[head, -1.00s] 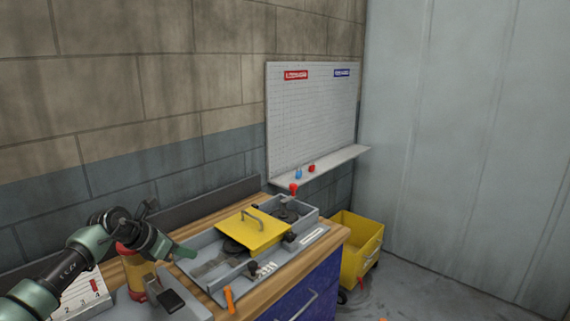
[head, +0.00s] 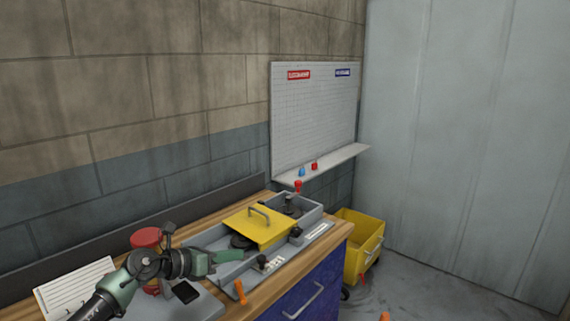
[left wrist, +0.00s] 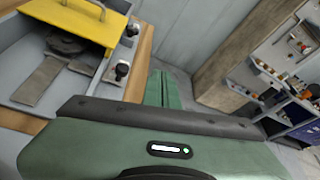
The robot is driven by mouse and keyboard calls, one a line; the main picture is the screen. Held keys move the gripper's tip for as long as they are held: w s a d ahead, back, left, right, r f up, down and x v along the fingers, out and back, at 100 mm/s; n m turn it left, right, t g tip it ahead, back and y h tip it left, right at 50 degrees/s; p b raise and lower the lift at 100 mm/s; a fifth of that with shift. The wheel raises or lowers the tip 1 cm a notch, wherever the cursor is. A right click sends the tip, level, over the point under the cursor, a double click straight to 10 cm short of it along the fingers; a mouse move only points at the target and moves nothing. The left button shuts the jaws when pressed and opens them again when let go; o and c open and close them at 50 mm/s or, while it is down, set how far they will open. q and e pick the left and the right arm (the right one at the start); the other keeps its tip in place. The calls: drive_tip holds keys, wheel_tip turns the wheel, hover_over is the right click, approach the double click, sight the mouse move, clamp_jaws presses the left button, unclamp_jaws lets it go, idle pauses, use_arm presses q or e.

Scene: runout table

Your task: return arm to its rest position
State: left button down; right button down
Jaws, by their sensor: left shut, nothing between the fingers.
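My left gripper (head: 228,256) is green and reaches in from the lower left in the head view, above the near left end of a grey tray on the bench. Its fingers are together with nothing between them. In the left wrist view the closed green fingers (left wrist: 161,88) point away over the bench edge, to the right of the tray. My right gripper is in neither view.
The grey tray (head: 317,241) has a yellow lid (head: 258,229) with a handle. An orange-handled tool (head: 240,291) lies on the wooden bench (head: 262,302). A red-topped thing (head: 146,237) stands behind my arm. A yellow bin (head: 357,262) stands on the floor.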

use_arm(q)
drive_tip(key=s+d+r+n+t+y, duration=0.1)
drive_tip(key=s+d+r+n+t, duration=0.2)
drive_tip(key=n, duration=0.5)
drive_tip(key=s+n+t, duration=0.3)
drive_tip(key=n+t, duration=0.2)
drive_tip(key=n, duration=0.2)
drive_tip(key=s+a+f+n+g+y, duration=0.4)
drive_tip(key=s+a+f+n+y, duration=0.2)
drive_tip(key=s+f+n, duration=0.45)
drive_tip(key=s+a+f+n+g+y, duration=0.4)
drive_tip(key=s+a+f+n+y, duration=0.2)
drive_tip(key=s+f+n, duration=0.4)
drive_tip(key=s+d+f+n+g+h, duration=0.1)
drive_tip(key=s+f+n+g, duration=0.15)
drive_tip(key=s, duration=0.75)
drive_tip(key=s+d+f+n+g+h, duration=0.15)
drive_tip(key=s+g, duration=0.25)
drive_tip(key=s, duration=0.5)
wheel_tip(320, 180, down, 25)
drive_tip(key=s, duration=0.1)
drive_tip(key=s+a+f+g, duration=0.2)
drive_tip(key=s+a+f, duration=0.1)
drive_tip(key=s+f, duration=1.3)
drive_tip(key=shift+s+a+f, duration=0.2)
drive_tip(key=shift+s+f, duration=0.15)
drive_tip(key=shift+s, duration=0.25)
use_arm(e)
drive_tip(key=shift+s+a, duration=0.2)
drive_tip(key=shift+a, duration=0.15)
